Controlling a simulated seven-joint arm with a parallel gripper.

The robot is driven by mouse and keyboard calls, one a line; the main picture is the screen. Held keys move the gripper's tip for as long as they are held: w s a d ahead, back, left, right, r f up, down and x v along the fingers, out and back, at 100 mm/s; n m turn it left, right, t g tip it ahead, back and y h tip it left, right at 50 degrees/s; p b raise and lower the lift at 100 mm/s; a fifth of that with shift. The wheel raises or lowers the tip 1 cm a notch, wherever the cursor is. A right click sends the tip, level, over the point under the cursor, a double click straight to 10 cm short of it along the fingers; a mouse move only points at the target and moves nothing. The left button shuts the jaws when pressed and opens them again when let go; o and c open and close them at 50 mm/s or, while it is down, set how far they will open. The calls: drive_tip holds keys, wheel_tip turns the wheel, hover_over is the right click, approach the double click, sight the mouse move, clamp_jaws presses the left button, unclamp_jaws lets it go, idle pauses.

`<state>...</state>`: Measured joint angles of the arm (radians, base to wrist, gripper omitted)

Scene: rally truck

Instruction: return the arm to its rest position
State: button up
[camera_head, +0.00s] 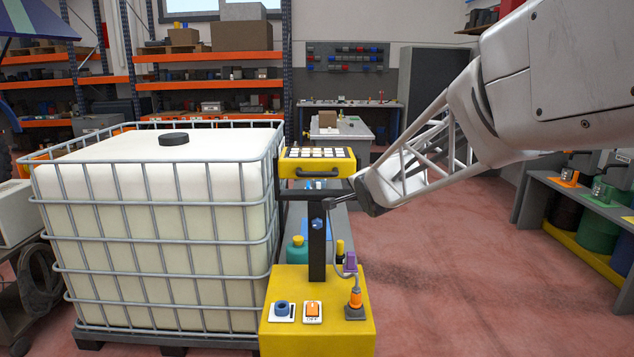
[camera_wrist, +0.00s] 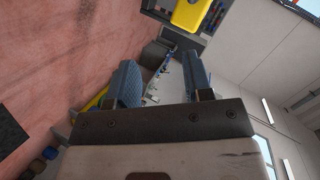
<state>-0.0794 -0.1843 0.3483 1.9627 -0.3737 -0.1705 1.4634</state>
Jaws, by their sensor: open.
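My arm reaches in from the upper right of the head view, its white lattice link slanting down to the left. My gripper (camera_head: 332,203) is at its end, in front of the dark post (camera_head: 317,240) and just below the yellow button panel (camera_head: 318,163). In the wrist view my gripper (camera_wrist: 164,78) shows two separated fingers with nothing held between them. The head view shows the fingertips only small, so I cannot tell whether they touch the post.
A caged white tank (camera_head: 150,200) stands at left. A yellow control box (camera_head: 318,325) with a blue knob, orange switch and orange-tipped lever is front centre. A bench (camera_head: 590,190) with drums below is at right. The red floor (camera_head: 460,270) between is clear.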

drive_tip(key=s+d+f+n+g, duration=0.2)
drive_tip(key=s+f+n+g, duration=0.1)
drive_tip(key=s, duration=1.2)
drive_tip(key=s+d+f+n+g+h, duration=0.1)
drive_tip(key=s+d+f+n+g, duration=0.1)
drive_tip(key=s, duration=1.3)
drive_tip(key=s+d+f+n+g, duration=0.3)
drive_tip(key=s+n+g, duration=0.2)
drive_tip(key=s, duration=1.1)
drive_tip(key=shift+d+f+n+g+h, duration=0.3)
drive_tip(key=shift+n+h, duration=0.1)
drive_tip(key=shift+n, duration=0.1)
